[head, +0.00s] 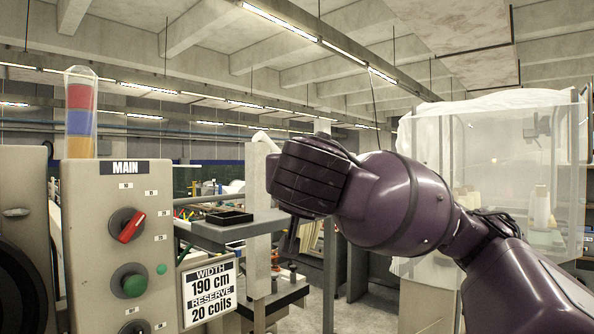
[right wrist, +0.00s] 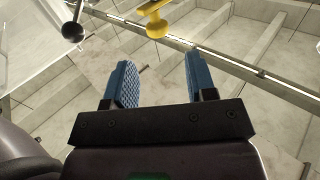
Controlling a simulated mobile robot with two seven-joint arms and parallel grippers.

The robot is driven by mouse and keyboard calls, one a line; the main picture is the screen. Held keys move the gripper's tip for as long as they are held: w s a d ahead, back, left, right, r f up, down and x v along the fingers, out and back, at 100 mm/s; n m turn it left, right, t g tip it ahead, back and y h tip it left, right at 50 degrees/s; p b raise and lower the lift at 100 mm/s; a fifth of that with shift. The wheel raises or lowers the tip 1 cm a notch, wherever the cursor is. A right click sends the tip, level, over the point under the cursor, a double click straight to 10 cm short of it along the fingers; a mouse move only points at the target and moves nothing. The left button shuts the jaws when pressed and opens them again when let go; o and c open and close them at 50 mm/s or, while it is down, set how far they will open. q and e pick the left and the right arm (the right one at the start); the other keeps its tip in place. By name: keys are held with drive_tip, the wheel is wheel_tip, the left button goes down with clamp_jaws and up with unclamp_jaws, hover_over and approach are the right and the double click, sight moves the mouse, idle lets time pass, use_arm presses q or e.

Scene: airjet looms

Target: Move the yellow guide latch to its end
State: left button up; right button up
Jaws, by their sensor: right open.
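The yellow guide latch (right wrist: 157,25) shows at the top of the right wrist view, a yellow piece with a rounded knob at its lower end. My right gripper (right wrist: 158,66) is open and empty, its two blue ribbed fingers wide apart. The latch lies beyond the fingertips, roughly in line with the gap between them, and does not appear to touch them. In the head view my right arm comes in from the right; its wrist hides the gripper fingers, and I cannot make out the latch there. My left gripper is not in view.
A black ball-ended lever (right wrist: 73,30) is left of the latch. In the head view a MAIN control panel (head: 118,240) with a red switch (head: 132,226) and green button (head: 135,285) stands at the left. A dark tray (head: 229,218) sits behind it. A covered, transparent enclosure (head: 490,140) is at right.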

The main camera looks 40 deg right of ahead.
drive_tip(key=x, duration=0.6)
drive_tip(key=shift+w+d, duration=0.1)
drive_tip(key=shift+d, duration=0.15)
drive_tip(key=shift+w+d+f+p, duration=0.1)
drive_tip(key=shift+w+d+p, duration=0.3)
drive_tip(key=shift+w, duration=0.15)
drive_tip(key=c, duration=0.9)
drive_tip(key=shift+o, duration=0.2)
